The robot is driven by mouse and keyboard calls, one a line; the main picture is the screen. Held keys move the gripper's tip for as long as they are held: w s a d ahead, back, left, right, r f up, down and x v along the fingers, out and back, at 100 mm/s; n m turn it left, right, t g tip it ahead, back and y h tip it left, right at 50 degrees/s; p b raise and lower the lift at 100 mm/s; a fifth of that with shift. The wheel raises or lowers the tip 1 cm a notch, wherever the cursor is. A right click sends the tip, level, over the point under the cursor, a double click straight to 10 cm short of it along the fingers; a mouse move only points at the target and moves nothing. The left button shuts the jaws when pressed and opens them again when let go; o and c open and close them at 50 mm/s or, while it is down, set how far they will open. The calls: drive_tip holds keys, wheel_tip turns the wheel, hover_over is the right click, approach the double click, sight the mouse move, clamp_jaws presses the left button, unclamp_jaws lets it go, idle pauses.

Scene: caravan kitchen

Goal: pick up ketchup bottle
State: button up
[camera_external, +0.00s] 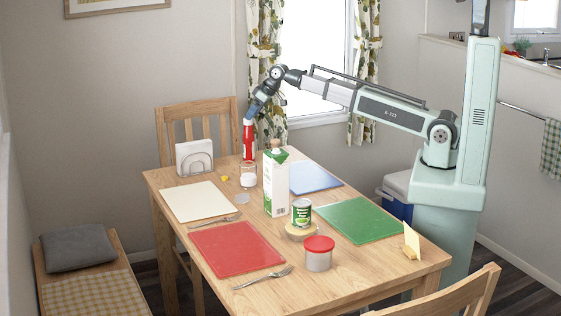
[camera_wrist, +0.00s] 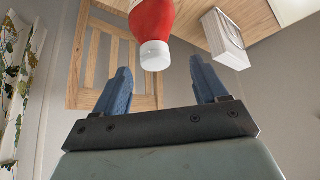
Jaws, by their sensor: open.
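The ketchup bottle (camera_external: 249,143) is red with a white cap and stands upright at the far end of the wooden table. In the wrist view the ketchup bottle (camera_wrist: 153,20) shows its white cap toward me, and its other end runs out of the top of the picture. My gripper (camera_external: 250,112) is just above the cap, fingers pointing down. In the wrist view my gripper (camera_wrist: 160,65) has its two blue fingers spread apart, with the cap at about tip level between them and a gap on each side. Nothing is held.
A glass jar (camera_external: 248,175) stands just in front of the bottle, and a napkin holder (camera_external: 194,157) to its left. A tall green-and-white carton (camera_external: 276,185) stands nearer, to the right. A wooden chair (camera_external: 196,115) is behind the table.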

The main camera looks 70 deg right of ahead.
sight(248, 138)
drive_tip(key=shift+d+x, duration=0.2)
drive_tip(key=shift+x, duration=1.15)
drive_tip(key=shift+d+x, duration=0.15)
drive_tip(key=shift+x, duration=1.2)
drive_tip(key=shift+c, duration=0.2)
clamp_jaws()
